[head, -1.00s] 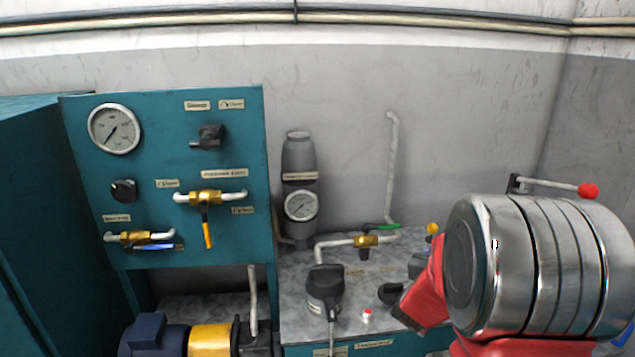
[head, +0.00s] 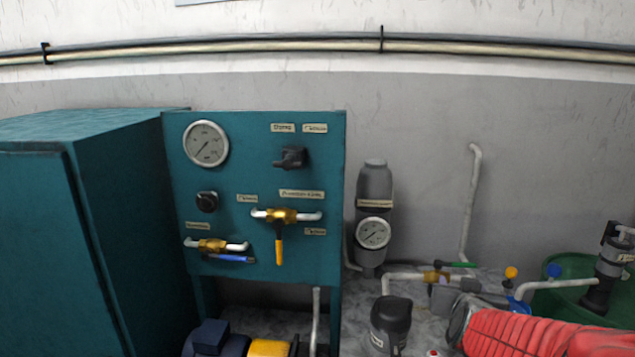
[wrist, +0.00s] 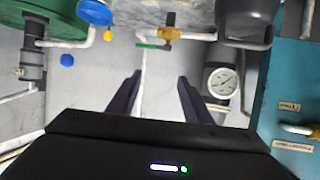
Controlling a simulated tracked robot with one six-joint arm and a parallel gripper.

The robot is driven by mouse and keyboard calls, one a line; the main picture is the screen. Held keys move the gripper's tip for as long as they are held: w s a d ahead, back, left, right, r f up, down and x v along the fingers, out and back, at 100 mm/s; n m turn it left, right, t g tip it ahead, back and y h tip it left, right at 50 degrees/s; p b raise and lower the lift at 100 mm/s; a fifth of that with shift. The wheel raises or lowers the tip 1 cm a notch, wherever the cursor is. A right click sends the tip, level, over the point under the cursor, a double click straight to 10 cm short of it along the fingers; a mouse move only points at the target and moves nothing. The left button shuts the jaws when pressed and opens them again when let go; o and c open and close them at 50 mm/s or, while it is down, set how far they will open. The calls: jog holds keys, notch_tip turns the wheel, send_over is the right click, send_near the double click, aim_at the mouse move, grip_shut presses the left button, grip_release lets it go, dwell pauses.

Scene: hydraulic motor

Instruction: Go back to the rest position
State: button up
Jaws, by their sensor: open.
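My gripper (wrist: 158,88) shows in the wrist view as two dark fingers spread apart, with nothing held between them. Beyond the fingers are a pale surface and a white pipe. My red arm (head: 545,335) stretches across the lower right of the head view, low in front of the worktop pipework. The gripper itself is hard to make out there among the grey parts. The teal panel (head: 225,165) stands left of the arm, clear of it.
A grey cylinder with a gauge (head: 373,232) stands by the panel. A green-handled brass valve (head: 436,277) and a green drum (head: 575,270) with a pump are near my arm. A teal cabinet (head: 110,230) fills the left.

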jog(key=s+a+n+g+y, duration=0.3)
jog(key=s+a+y, duration=0.1)
jog(key=s+a, duration=0.65)
jog(key=s+a+f+g, duration=0.1)
jog(key=s+a+g, duration=0.1)
jog(key=s, duration=0.6)
jog(key=s+a+f+g, duration=0.1)
jog(key=s+a+g, duration=0.1)
jog(key=s, duration=0.6)
jog(key=shift+a+n, duration=0.2)
jog(key=shift+n, duration=0.2)
